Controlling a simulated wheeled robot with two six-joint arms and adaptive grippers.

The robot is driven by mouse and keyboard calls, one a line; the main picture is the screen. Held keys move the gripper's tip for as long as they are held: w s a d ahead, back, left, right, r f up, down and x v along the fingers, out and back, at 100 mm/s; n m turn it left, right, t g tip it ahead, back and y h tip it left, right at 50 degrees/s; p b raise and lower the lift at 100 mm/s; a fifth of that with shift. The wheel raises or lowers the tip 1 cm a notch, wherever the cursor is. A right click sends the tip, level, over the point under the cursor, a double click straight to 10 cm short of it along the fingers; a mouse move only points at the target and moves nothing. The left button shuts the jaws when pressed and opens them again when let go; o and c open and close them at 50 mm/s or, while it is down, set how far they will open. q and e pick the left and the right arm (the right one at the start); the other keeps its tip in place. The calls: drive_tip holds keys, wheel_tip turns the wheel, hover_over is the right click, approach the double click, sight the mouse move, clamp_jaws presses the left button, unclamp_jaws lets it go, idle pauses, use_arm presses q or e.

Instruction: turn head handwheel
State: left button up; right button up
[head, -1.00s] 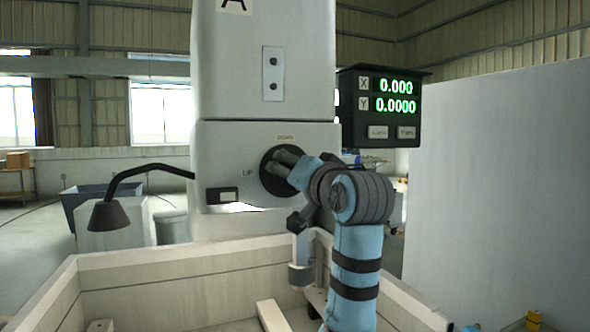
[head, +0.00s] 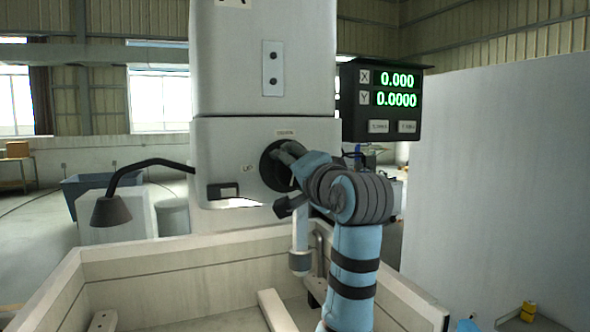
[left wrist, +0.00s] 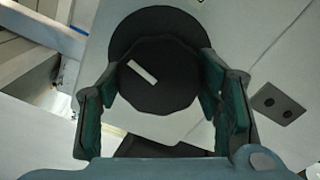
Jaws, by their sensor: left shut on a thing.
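The black round handwheel (head: 268,171) sits on the front of the pale machine head (head: 232,145), between small labels, partly hidden by my gripper. In the left wrist view the handwheel (left wrist: 172,92) is a dark scalloped disc with a slanted white mark (left wrist: 142,72), in front of a wider dark disc. My left gripper (head: 284,163) reaches the handwheel. In the left wrist view its green-padded fingers (left wrist: 158,106) stand on both sides of the wheel, shut on its rim. My right gripper is in neither view.
A readout box (head: 384,99) showing zeros hangs to the right of the head. A black lamp (head: 110,208) on a bent arm juts out left. The pale tank's wall (head: 180,256) runs below, and a large pale panel (head: 500,190) stands right.

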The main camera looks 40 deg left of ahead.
use_arm(q)
drive_tip(key=shift+f, duration=0.1)
drive_tip(key=o, duration=1.2)
drive_tip(key=shift+a, duration=0.1)
drive_tip(key=shift+c, duration=0.2)
drive_tip(key=v, duration=0.7)
drive_tip(key=shift+s+d, duration=0.15)
drive_tip(key=shift+d, duration=0.15)
